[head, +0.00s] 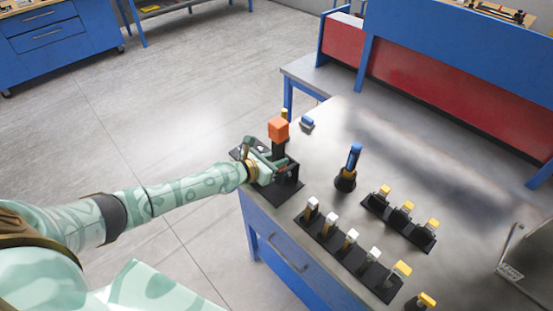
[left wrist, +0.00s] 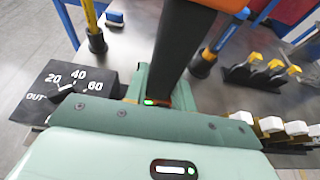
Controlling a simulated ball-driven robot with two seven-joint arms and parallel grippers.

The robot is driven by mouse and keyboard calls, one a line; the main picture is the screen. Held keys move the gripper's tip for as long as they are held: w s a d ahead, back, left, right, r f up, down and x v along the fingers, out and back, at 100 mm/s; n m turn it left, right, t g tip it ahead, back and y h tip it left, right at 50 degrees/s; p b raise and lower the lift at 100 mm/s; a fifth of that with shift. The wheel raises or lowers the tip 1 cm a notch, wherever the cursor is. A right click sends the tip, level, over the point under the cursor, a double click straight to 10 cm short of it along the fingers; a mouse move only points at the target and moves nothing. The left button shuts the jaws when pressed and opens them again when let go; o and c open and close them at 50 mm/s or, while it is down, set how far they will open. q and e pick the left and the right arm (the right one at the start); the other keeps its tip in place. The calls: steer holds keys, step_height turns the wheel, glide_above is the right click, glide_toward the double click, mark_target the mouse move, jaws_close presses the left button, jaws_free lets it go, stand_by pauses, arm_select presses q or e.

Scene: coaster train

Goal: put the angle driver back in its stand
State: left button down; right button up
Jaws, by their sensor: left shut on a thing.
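My left gripper (head: 272,165) reaches over the near left edge of the metal table and is shut on a black upright tool with an orange block on top (head: 278,130), which looks like the angle driver. In the left wrist view its black shaft (left wrist: 183,50) rises between the fingers, nearly upright. Black base parts (head: 286,190) show beneath the gripper; whether they are the stand, and whether the tool touches them, I cannot tell. The tool's lower end is hidden by the gripper. My right gripper is not in view.
A black block with a 20-40-60 dial (left wrist: 75,88) is close beside the gripper. A blue-handled tool (head: 353,160) stands to the right. Racks with white-topped (head: 331,222) and yellow-topped (head: 403,212) pieces lie nearer and right. The table's far middle is clear.

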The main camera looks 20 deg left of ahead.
arm_select(q)
steer(key=shift+f+b, duration=0.5)
steer(key=shift+b, duration=0.05)
stand_by(0.4)
